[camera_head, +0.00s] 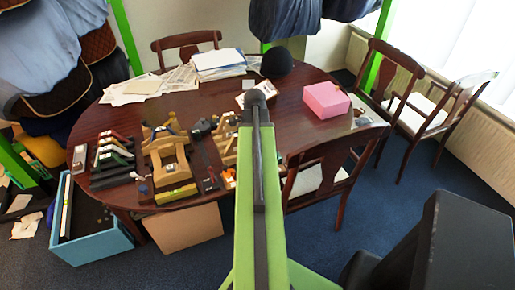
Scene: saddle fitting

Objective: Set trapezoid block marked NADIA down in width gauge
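Several small blocks with pale labels (110,156) sit in a dark rack at the left of the round table. The labels are too small to read, so I cannot tell which block is marked NADIA. Wooden stands (166,150) are right of the rack, near the table's front edge. I cannot tell which fixture is the width gauge. My green arm reaches over the table's front edge, and its far end has a dark rounded cap. The fingers of my gripper do not show, nor whether it holds anything.
The dark table (210,100) also bears papers (218,62), a black hat-like object (276,62) and a pink box (326,101). Chairs (330,160) stand close around it. A blue bin (95,245) is on the floor at left. Bare tabletop shows left of the pink box.

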